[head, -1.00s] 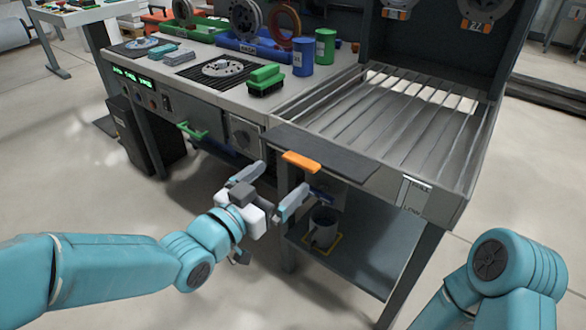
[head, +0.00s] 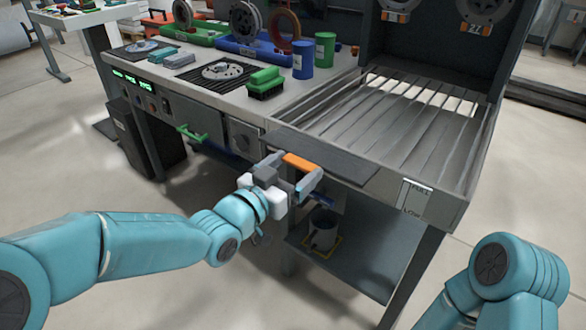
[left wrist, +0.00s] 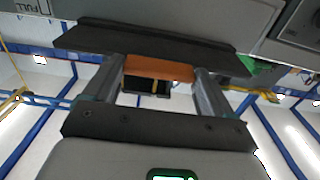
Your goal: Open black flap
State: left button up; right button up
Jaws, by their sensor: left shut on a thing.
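The black flap (head: 335,160) is a dark flat panel along the front edge of the bench, below the slatted bed. It lies about level and has an orange handle (head: 301,162) on its front edge. My left gripper (head: 296,172) is at the handle with one finger on each side, shut on it. In the left wrist view the orange handle (left wrist: 158,68) sits between the two fingers, with the dark flap (left wrist: 150,42) just beyond. My right gripper is outside the view; only part of my right arm shows at the lower right.
The slatted metal bed (head: 400,125) lies behind the flap. A green-handled brush (head: 266,83), a blue can (head: 303,58) and a green can (head: 325,49) stand on the bench top. A grey mug (head: 323,230) stands on the lower shelf (head: 365,262). The floor in front is clear.

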pick_arm(q)
notch_tip(320, 180, up, 2)
jog(key=g+y+p, duration=0.1)
jog(key=p, duration=0.2)
jog(key=shift+d, duration=0.1)
jog(key=shift+w+g+p, duration=0.1)
jog(key=shift+g+p, duration=0.2)
jog(key=shift+p, duration=0.05)
jog(key=shift+f, duration=0.15)
jog(key=o, duration=1.3)
jog(key=p+v, duration=0.2)
jog(key=v, duration=1.4)
